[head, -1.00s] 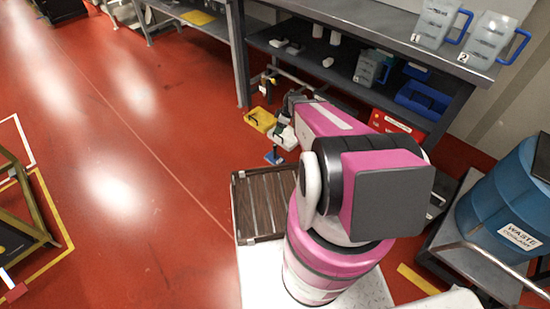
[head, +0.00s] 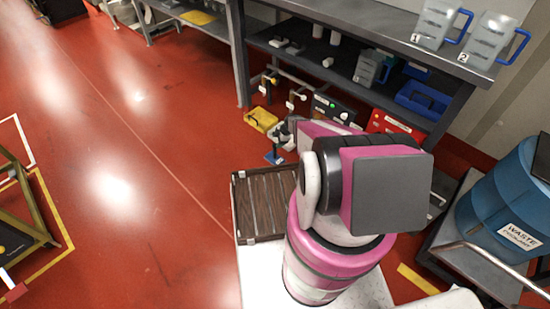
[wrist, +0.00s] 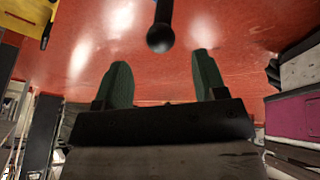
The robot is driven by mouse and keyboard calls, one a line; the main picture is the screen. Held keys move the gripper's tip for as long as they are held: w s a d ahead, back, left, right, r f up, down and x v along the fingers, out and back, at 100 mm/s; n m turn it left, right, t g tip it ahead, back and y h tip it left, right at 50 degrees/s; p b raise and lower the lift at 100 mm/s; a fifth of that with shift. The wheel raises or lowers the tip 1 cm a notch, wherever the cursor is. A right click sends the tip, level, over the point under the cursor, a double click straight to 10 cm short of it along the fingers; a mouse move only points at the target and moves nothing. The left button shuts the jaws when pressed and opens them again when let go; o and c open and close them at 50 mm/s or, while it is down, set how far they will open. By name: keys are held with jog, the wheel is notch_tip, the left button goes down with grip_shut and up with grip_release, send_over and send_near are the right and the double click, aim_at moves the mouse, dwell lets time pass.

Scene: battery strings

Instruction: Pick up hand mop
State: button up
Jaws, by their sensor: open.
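The hand mop appears to be the small item with a blue head (head: 273,157) standing on the red floor just beyond my slatted deck in the head view. In the wrist view a black handle with a rounded end (wrist: 160,35) reaches down from the top edge; I take it for the mop's handle. My gripper (wrist: 160,72) is open and empty, its two green fingers apart. The handle's end lines up with the gap, beyond the fingertips. My arm hides most of the gripper in the head view.
A yellow case (head: 261,119) lies on the floor close by and shows in the wrist view's upper left (wrist: 28,18). A grey workbench (head: 400,42) with shelves and red and black boxes stands behind. A blue waste drum (head: 505,205) stands right.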

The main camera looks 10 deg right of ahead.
aim_at(275, 145)
jog(key=x, duration=0.5)
jog(key=shift+d+f, duration=0.1)
jog(key=shift+f, duration=0.35)
grip_shut()
